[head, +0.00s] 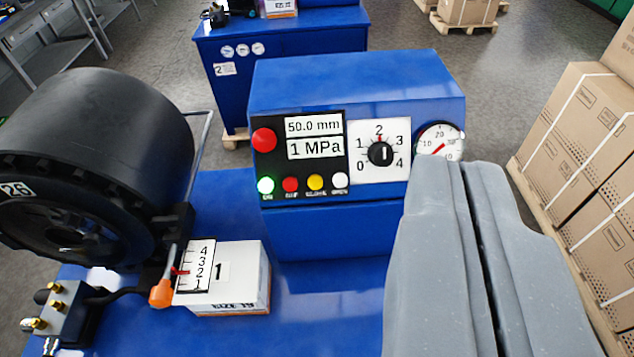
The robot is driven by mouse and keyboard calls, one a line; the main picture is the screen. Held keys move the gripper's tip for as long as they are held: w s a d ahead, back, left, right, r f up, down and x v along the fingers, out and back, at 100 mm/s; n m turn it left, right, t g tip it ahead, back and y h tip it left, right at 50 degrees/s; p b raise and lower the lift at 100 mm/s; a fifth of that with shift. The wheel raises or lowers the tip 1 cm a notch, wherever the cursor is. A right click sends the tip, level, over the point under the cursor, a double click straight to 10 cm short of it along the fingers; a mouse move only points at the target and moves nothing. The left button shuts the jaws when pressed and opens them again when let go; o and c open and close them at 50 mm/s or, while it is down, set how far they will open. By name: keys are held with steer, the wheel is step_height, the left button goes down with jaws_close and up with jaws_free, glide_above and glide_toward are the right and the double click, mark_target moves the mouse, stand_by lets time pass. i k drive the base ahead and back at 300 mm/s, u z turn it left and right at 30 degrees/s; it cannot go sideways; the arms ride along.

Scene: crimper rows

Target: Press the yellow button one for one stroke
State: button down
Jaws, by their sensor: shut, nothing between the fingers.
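The yellow button (315,182) sits in the bottom row of the black panel on the blue control box (355,85). It is between a red button (290,184) and a white button (340,180). The displays above read 50.0 mm and 1 MPa. My gripper (462,168) is grey and shut, at the lower right. In the picture its tips lie just below the gauge, to the right of the yellow button and apart from it.
A larger red button (264,140), a dial (380,154) pointing near 2 and a gauge (440,140) share the box's front. A black crimper head (95,150) stands left. A white box (240,278) and orange-ended lever (161,293) are below. Cartons (585,140) stand right.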

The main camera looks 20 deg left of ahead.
mark_target(315, 181)
steer(key=z, duration=1.75)
steer(key=k, duration=1.8)
steer(key=u, duration=1.25)
steer(key=i, duration=1)
steer(key=z, duration=0.1)
